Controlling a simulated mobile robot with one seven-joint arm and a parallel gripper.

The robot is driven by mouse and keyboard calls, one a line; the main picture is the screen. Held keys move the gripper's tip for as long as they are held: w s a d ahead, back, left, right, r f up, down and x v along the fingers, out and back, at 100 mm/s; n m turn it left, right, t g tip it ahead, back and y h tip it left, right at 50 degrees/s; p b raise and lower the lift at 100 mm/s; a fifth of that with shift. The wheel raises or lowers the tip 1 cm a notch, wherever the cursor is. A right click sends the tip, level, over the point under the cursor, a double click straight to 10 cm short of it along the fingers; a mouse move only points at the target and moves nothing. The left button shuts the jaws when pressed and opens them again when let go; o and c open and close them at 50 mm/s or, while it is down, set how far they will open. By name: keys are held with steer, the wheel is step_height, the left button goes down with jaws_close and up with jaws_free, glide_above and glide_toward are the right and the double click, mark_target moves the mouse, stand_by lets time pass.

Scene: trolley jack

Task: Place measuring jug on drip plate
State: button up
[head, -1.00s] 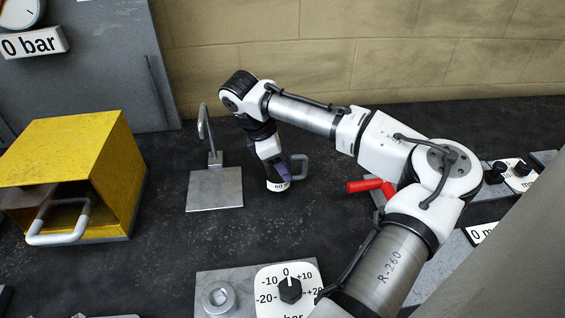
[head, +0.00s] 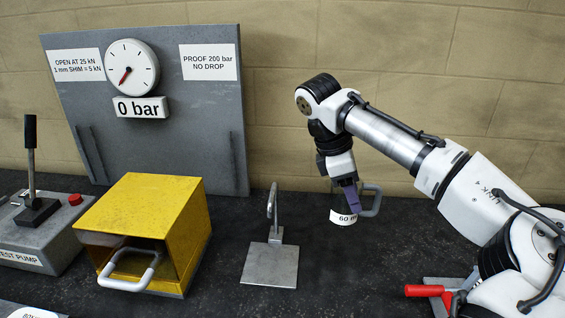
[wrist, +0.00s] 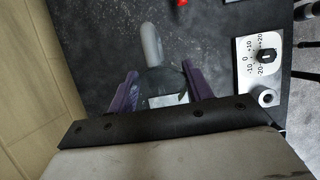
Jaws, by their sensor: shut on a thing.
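The measuring jug (head: 343,207) is a small clear vessel with a grey loop handle (head: 371,200) and a white label reading "60 m", partly covered. My gripper (head: 348,190) has purple fingers shut on the jug, which hangs roughly upright. In the wrist view the jug (wrist: 163,80) sits between both fingers, its handle pointing away. The drip plate (head: 268,266) is a flat grey square with a hooked upright at its back edge. It lies left of and nearer than the jug, with nothing on it. The jug appears raised; its exact height is hard to tell.
A grey panel with a gauge (head: 131,67) stands behind. A red handle (head: 425,290) is at lower right, and a test pump (head: 40,235) at far left. The bench around the plate is clear.

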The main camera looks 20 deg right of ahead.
step_height(320, 180, down, 9)
steer(key=b, duration=0.8)
steer(key=shift+f+b, duration=0.15)
steer(key=shift+b, duration=0.2)
